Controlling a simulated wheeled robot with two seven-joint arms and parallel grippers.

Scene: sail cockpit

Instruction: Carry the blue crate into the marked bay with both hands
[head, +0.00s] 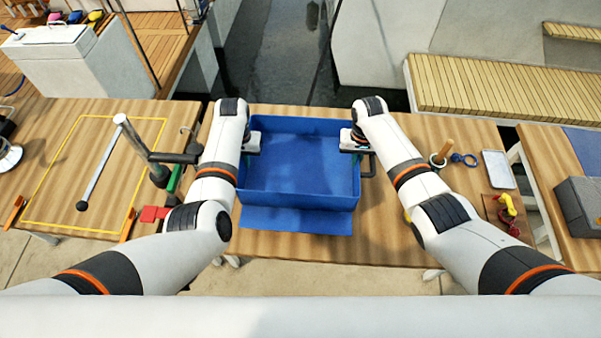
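The blue crate (300,165) is an empty open box on the wooden table in front of me, over a flat blue mat (297,220) that shows along its near side. My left gripper (252,143) is at the crate's left wall and my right gripper (352,142) is at its right wall. The fingers are small and partly hidden by the arms and crate rim, so I cannot tell if they are closed on the walls. A yellow outlined rectangle, the marked bay (75,224), lies on the table to the left.

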